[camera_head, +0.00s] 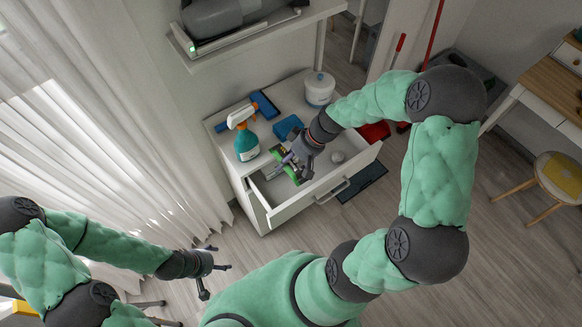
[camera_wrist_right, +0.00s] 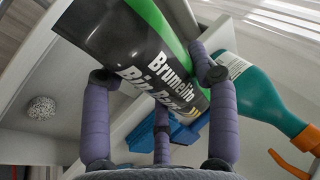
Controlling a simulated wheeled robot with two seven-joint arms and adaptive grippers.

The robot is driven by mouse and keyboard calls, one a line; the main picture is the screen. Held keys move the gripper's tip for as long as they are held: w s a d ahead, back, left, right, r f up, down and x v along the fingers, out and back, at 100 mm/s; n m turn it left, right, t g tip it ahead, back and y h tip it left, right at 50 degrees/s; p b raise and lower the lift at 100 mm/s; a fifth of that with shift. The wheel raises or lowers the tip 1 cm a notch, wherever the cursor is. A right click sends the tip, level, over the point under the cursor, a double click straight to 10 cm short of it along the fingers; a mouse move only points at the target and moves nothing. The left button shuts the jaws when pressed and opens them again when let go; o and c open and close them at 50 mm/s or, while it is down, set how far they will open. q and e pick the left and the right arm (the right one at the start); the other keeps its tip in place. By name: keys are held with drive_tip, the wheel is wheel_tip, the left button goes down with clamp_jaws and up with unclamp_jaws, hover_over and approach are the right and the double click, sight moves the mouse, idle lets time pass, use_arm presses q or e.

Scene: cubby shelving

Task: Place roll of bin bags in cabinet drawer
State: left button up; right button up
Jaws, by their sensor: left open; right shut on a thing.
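The roll of bin bags, black and green with white lettering, is in the right wrist view (camera_wrist_right: 135,45). My right gripper (camera_wrist_right: 158,78) is shut on it, its purple fingers around the roll. In the head view my right gripper (camera_head: 288,163) is over the back left part of the open drawer (camera_head: 298,205). There the roll is mostly hidden behind the gripper, with a green part showing. I cannot tell whether the roll touches the drawer floor. My left gripper (camera_head: 212,270) is open and empty, in front of the cabinet and well below the drawer.
A round scrubber ball (camera_head: 337,157) lies in the drawer's right part. On the cabinet top (camera_head: 268,127) stand a teal spray bottle (camera_head: 246,145), a white lidded canister (camera_head: 319,90) and blue items, including a sponge (camera_head: 287,127). A shelf with a vacuum (camera_head: 225,14) hangs above.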

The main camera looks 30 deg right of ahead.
drive_tip(key=shift+w+d+f, duration=0.3)
drive_tip(key=shift+w+f, duration=0.15)
drive_tip(key=shift+f, duration=0.25)
wheel_tip(320, 180, down, 3)
drive_tip(key=shift+r+b, duration=0.15)
drive_tip(key=shift+b, duration=0.4)
drive_tip(key=shift+f+b, duration=0.35)
drive_tip(key=shift+b, duration=0.1)
drive_tip(key=shift+f+b, duration=0.3)
drive_tip(key=o, duration=1.4)
